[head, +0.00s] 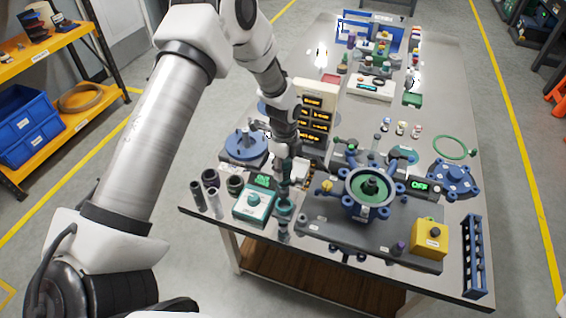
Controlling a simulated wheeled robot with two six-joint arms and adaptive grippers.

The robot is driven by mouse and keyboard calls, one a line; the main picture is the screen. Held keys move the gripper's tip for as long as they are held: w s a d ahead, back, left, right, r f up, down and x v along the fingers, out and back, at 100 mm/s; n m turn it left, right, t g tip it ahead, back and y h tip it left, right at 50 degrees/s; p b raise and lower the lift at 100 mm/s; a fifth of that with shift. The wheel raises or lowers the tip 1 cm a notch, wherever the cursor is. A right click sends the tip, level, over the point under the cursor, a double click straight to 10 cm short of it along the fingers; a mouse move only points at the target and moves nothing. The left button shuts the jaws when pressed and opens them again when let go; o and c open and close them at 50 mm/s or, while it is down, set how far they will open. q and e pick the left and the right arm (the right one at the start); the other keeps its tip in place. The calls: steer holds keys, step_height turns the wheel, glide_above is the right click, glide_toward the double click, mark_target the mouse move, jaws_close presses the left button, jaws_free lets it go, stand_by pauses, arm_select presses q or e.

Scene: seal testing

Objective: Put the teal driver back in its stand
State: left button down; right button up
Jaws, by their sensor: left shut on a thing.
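My left gripper (285,167) points down at the front left of the table. It is shut on the teal driver (285,189), which hangs roughly upright below the fingers and is small and partly hidden by them. Directly beneath it is a teal ring-shaped holder (284,208) near the table's front edge, which looks like the stand. The driver's lower end overlaps this ring in the picture; I cannot tell whether it is inside or just above. My right gripper is out of view.
A teal box with a green display (254,204) stands close on the left, beside dark cups (211,179). A grey base with a blue round flange (371,189) and a yellow box (429,239) lies to the right. An orange-lit panel (315,115) stands behind.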

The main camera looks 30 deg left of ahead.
mark_target(285, 180)
arm_select(q)
steer(key=shift+w+d+f, duration=0.15)
steer(key=shift+d+f, duration=0.1)
steer(key=shift+f, duration=0.2)
steer(key=shift+w+d+f, duration=0.15)
steer(key=shift+d+f, duration=0.05)
steer(key=shift+f, duration=0.2)
steer(key=f+b, duration=0.2)
steer(key=s+f+b, duration=0.1)
steer(key=shift+a, duration=0.4)
steer(key=shift+w+f, duration=0.15)
steer(key=shift+f, duration=0.05)
steer(key=shift+w+d, duration=0.2)
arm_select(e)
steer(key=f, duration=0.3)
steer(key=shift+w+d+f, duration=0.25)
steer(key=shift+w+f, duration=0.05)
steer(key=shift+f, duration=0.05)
arm_select(q)
steer(key=shift+s+a, duration=0.1)
steer(key=shift+s, duration=0.1)
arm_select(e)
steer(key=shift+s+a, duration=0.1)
arm_select(q)
steer(key=shift+w, duration=0.15)
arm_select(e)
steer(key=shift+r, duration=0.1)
arm_select(q)
steer(key=shift+f, duration=0.1)
